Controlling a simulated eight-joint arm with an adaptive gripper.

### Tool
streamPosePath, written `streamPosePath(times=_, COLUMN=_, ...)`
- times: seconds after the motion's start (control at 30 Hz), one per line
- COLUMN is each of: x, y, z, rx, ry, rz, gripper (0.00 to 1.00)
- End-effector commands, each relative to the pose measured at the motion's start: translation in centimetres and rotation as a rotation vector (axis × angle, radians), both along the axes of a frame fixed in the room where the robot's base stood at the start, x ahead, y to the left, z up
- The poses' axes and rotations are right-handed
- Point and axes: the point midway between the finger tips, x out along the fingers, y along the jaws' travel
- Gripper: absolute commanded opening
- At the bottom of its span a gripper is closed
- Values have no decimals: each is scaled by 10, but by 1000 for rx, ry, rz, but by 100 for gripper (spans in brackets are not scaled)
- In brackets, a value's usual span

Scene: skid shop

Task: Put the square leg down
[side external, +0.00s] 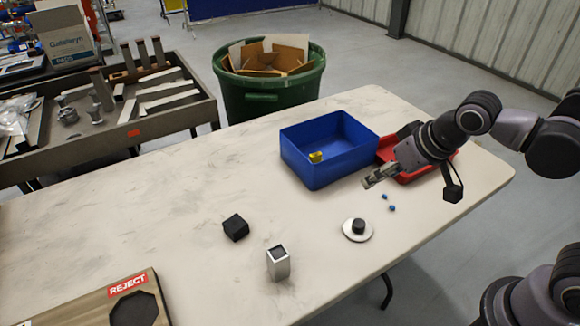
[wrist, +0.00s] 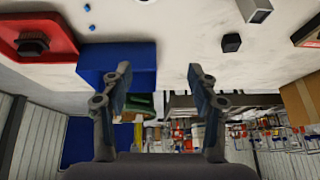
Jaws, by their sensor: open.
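The square leg (side external: 278,264), a short silver square tube with a dark top end, stands upright on the table near the front in the side view. It also shows at the top right edge of the wrist view (wrist: 257,11), partly cut off. My gripper (side external: 372,181) is above the table between the blue bin and the red tray, well away from the leg. In the wrist view my gripper (wrist: 157,76) has its fingers wide apart with nothing between them.
The blue bin (side external: 308,167) holds a small yellow part (side external: 316,157). A red tray (side external: 405,174), a white disc with a black knob (side external: 358,229), blue bits (side external: 391,208), a black block (side external: 236,228) and a REJECT box (side external: 90,302) are also on the table. The left-middle tabletop is clear.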

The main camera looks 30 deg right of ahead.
Motion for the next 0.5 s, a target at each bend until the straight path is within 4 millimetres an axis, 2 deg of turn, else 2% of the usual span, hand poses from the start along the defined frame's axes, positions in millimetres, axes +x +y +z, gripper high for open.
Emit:
streamPosePath(times=0.03, x=-8, y=-17, z=2, rx=-2, ry=-16, rz=-15, gripper=60)
streamPosePath(times=0.2, x=-26, y=-50, z=7, rx=-22, ry=-69, rz=-21, gripper=60)
streamPosePath(times=0.33, x=-33, y=-62, z=8, rx=-33, ry=-92, rz=-24, gripper=60)
streamPosePath(times=0.5, x=-36, y=-66, z=8, rx=-39, ry=-101, rz=-23, gripper=60)
